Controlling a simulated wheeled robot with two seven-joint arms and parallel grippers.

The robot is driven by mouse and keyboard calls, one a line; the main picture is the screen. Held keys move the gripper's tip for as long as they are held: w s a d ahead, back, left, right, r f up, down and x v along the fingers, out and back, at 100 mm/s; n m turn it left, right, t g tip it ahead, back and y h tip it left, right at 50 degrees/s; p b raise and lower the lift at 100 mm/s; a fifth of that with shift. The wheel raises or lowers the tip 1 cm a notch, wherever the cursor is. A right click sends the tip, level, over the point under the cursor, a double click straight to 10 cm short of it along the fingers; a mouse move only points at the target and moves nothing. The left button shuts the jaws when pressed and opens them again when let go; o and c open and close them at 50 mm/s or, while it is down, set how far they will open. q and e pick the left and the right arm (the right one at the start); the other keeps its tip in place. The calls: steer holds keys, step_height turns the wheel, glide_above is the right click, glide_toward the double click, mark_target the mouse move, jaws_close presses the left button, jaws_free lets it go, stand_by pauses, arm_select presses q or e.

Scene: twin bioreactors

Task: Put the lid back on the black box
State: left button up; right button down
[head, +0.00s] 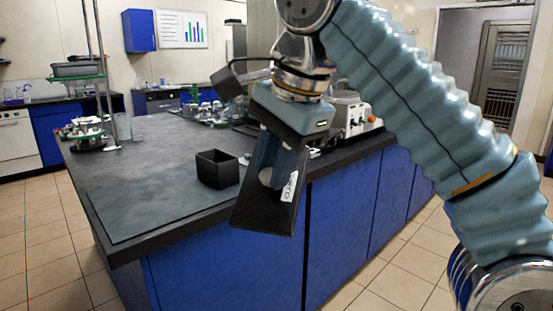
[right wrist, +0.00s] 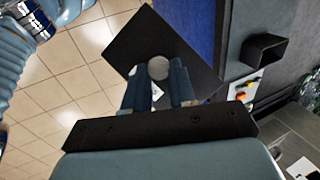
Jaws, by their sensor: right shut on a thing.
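The open black box (head: 218,171) stands upright on the counter near its front edge, left of my right gripper. It also shows at the right of the right wrist view (right wrist: 264,48). The lid (head: 258,214) is a flat black square plate with a round grey knob. My right gripper (head: 272,177) is shut on the lid's knob. The lid hangs tilted in front of the counter edge, apart from the box. In the right wrist view the lid (right wrist: 158,36) lies beyond the fingers (right wrist: 158,86), with the knob (right wrist: 158,68) between them. My left gripper is not in view.
A dark mat (head: 130,203) covers the counter's near left part, with free room left of the box. Lab equipment (head: 346,114) stands on the counter behind my right gripper. A stand with rods (head: 88,135) is at the far left. Blue cabinets (head: 225,260) front the counter.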

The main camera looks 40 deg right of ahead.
mark_target(270, 169)
steer(key=shift+w+a+f+n, duration=0.1)
steer(key=shift+w+f+n, duration=0.2)
steer(key=shift+w+f, duration=0.55)
steer(key=shift+s+f, duration=0.15)
steer(key=shift+f, duration=0.35)
steer(key=w+a+f+n+g+y, duration=0.1)
steer(key=w+f+n, duration=0.4)
steer(key=f, duration=1)
steer(key=w+a+f+n+g+y, duration=0.1)
steer(key=w+a+f+n, duration=0.2)
steer(key=f, duration=1.3)
steer(key=w+a+f+n+g+y, duration=0.1)
steer(key=w+f+n, duration=0.7)
steer(key=f, duration=0.8)
steer(key=shift+w+a+f+n+g+y, duration=0.25)
steer(key=shift+w+a+g+y, duration=0.3)
steer(key=shift+a, duration=0.4)
steer(key=shift+w+r, duration=0.15)
